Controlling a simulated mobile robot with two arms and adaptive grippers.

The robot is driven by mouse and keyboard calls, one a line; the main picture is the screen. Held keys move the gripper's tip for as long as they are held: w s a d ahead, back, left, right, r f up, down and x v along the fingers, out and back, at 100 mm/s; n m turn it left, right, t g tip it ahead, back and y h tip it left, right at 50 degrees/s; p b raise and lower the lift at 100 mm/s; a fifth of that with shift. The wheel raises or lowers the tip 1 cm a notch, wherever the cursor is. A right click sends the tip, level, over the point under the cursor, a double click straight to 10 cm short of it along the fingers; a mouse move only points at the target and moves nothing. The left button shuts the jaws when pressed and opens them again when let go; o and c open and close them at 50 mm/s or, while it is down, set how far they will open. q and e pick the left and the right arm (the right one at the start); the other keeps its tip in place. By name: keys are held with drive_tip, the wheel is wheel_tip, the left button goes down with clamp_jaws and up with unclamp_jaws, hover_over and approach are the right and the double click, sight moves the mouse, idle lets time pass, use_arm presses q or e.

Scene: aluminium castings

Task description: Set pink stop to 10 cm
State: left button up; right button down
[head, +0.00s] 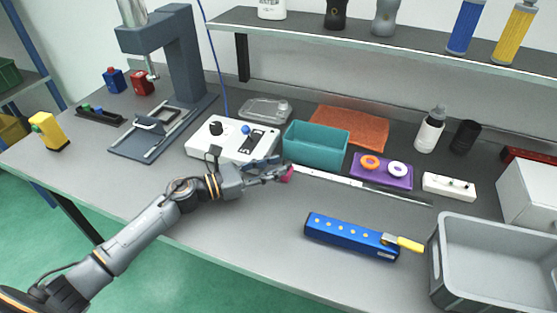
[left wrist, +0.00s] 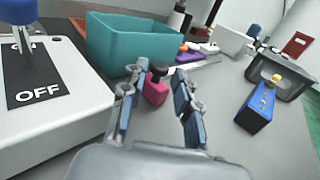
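The pink stop (head: 287,174) sits at the left end of a long pale metal rail (head: 350,184). In the left wrist view the stop (left wrist: 156,92) has a dark knob on top, and the rail (left wrist: 208,66) runs away behind it. My left gripper (head: 277,171) is at the stop in the head view. In the left wrist view its fingers (left wrist: 159,84) are apart, with the stop between their tips and gaps on both sides. Scale marks on the rail are too small to read. My right gripper is not in view.
A teal bin (head: 315,146) stands right behind the stop. A white control box (head: 232,140) with knobs is to the left. A blue block (head: 350,236) with a yellow handle and a grey crate (head: 490,262) are at the front right. The bench front is clear left of the blue block.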

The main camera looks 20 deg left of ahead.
use_arm(q)
drive_tip(key=shift+x, duration=0.95)
drive_tip(key=shift+c, duration=0.2)
clamp_jaws()
